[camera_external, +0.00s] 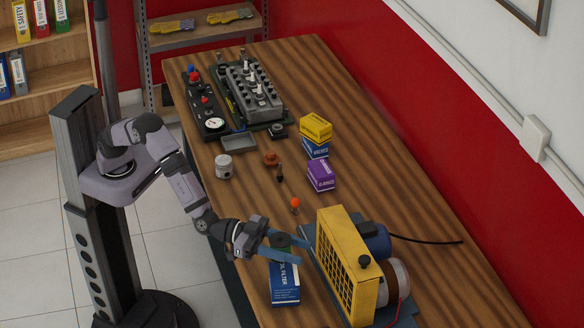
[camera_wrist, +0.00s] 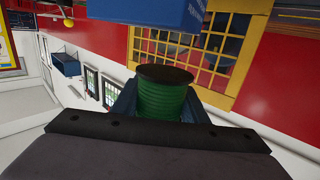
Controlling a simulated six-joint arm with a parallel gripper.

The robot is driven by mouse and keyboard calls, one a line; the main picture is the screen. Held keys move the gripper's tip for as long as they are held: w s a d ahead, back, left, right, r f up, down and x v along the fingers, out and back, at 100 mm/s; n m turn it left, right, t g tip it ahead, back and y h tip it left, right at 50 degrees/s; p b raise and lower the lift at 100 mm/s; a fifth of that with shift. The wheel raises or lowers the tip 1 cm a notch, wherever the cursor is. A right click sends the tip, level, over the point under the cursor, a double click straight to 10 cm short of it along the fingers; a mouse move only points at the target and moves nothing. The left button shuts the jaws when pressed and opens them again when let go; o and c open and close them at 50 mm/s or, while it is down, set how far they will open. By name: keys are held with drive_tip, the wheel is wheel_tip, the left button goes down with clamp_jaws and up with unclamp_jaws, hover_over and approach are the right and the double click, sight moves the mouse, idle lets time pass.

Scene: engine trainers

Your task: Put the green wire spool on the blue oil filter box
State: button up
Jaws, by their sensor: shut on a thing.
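My gripper (camera_external: 286,251) has its blue fingers shut on the green wire spool (camera_external: 281,240), at the near end of the workbench. In the wrist view the spool (camera_wrist: 163,98) sits between the fingers, with green wire and a dark end flange. The blue oil filter box (camera_external: 285,283) stands on the bench just below the gripper in the external view, its top partly hidden by the fingers. A blue box face (camera_wrist: 150,12) shows at the top edge of the wrist view, with a visible gap between it and the spool.
A yellow-grilled engine trainer (camera_external: 343,262) stands close right of the gripper. A purple box (camera_external: 321,175), an orange-topped item (camera_external: 295,204) and a piston (camera_external: 224,166) are farther back. Yellow and blue boxes (camera_external: 316,127) are stacked. The middle right of the bench is clear.

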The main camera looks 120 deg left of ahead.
sight(294, 270)
drive_tip(key=shift+f+p, duration=0.35)
drive_tip(key=shift+f, duration=1.45)
drive_tip(key=shift+f, duration=0.15)
drive_tip(key=o, duration=1.2)
drive_tip(key=shift+s+d, duration=0.1)
drive_tip(key=shift+s, duration=0.55)
drive_tip(key=s+b, duration=0.3)
drive_tip(key=s, duration=0.7)
drive_tip(key=shift+s+d+r, duration=0.35)
drive_tip(key=shift+d+r, duration=0.05)
drive_tip(key=shift+d, duration=0.05)
